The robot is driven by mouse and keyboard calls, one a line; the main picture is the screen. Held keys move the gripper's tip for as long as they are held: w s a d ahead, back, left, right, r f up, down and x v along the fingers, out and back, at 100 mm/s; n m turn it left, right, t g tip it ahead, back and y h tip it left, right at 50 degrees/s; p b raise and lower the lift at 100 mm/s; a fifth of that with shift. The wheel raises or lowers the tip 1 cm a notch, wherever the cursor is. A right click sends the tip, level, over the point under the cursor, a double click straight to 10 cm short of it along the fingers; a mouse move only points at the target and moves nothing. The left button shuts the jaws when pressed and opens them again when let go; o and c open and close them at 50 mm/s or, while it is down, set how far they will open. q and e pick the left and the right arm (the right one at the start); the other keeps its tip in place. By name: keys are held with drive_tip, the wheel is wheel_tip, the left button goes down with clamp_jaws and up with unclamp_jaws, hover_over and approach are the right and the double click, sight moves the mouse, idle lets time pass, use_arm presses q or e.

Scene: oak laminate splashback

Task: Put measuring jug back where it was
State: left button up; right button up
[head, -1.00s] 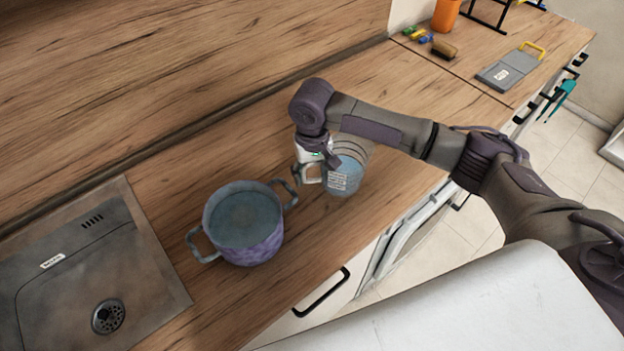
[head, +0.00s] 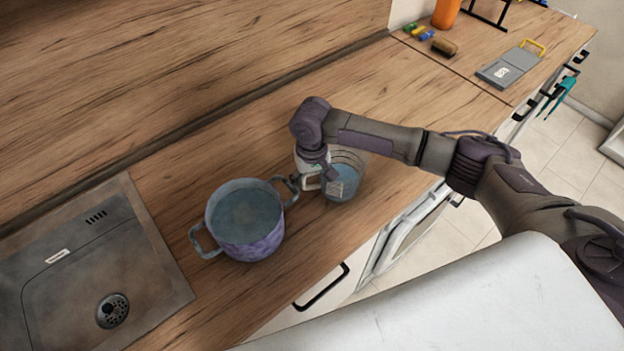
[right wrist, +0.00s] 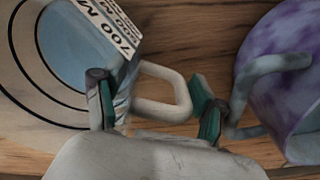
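The measuring jug (head: 345,183) is clear with dark ring lines, a white label and bluish contents. It stands on the wooden worktop just right of the pot, its pale handle turned toward the pot. In the right wrist view the jug (right wrist: 75,50) fills the left side and its handle (right wrist: 160,95) lies between my fingers. My right gripper (head: 323,178) is down at the handle. In the wrist view the gripper (right wrist: 155,107) has its fingers apart, with gaps beside the handle. My left gripper is out of view.
A purple-blue pot (head: 243,222) with two handles stands close left of the jug; its near handle is beside my right finger. A sink (head: 90,260) lies further left. The worktop's front edge is near the jug. A grey board (head: 508,68) lies far right.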

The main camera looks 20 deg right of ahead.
wheel_tip(320, 180, up, 11)
drive_tip(key=b, duration=0.3)
drive_tip(key=shift+r, duration=0.65)
